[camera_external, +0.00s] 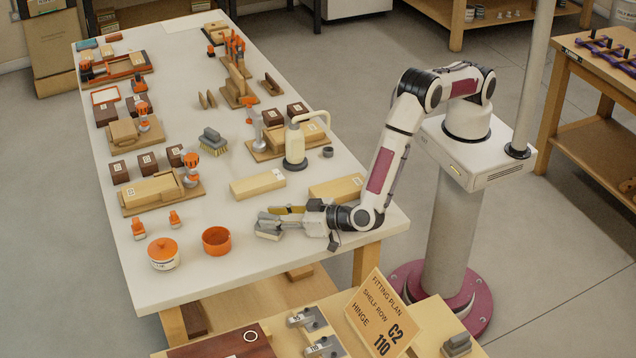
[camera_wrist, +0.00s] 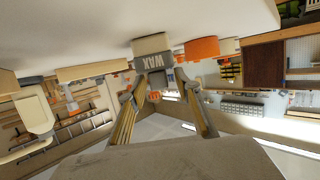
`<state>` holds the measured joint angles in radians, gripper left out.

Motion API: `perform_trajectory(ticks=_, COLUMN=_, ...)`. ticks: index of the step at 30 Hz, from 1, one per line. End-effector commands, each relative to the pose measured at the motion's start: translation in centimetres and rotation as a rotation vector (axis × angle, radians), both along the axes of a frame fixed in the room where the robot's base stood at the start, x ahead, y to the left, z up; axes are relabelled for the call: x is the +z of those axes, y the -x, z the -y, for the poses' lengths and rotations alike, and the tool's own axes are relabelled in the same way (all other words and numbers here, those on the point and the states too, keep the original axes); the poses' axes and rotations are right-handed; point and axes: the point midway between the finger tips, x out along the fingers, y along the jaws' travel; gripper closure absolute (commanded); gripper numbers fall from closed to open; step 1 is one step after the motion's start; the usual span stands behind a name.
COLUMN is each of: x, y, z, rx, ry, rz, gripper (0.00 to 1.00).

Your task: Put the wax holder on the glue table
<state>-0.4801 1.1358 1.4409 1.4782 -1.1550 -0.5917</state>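The grey wax holder (camera_wrist: 155,62), marked WAX, shows in the wrist view between the tips of my gripper (camera_wrist: 160,88). That view is upside down, with the white tabletop across its top. In the external view, a grey block (camera_external: 268,235) that appears to be this holder sits low at the front of the white table, at the tips of my gripper (camera_external: 280,222). The fingers stand apart, one on each side of the holder, and a firm hold does not show. No label readable here marks the glue table; the white worktable (camera_external: 225,290) holds the holder and my gripper.
An orange-lidded pot (camera_external: 163,255) and an open orange ring-shaped container (camera_external: 216,240) stand left of my gripper. Wooden blocks (camera_external: 258,185) and a cream pump bottle (camera_external: 295,145) stand behind it. A bench with purple clamps (camera_external: 605,50) is at far right. A sign (camera_external: 382,315) stands in front.

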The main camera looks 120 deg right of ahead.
Motion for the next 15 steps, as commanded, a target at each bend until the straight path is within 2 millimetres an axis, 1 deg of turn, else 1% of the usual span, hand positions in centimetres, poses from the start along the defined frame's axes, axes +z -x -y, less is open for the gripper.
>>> perform_trajectory(ticks=8, x=0.4, y=0.0, z=-0.1, rx=0.001, ry=0.000, rz=0.000, gripper=0.67)
perform_trajectory(ticks=15, x=1.0, y=1.5, z=-1.6, rx=0.002, ry=0.000, rz=0.000, gripper=0.67)
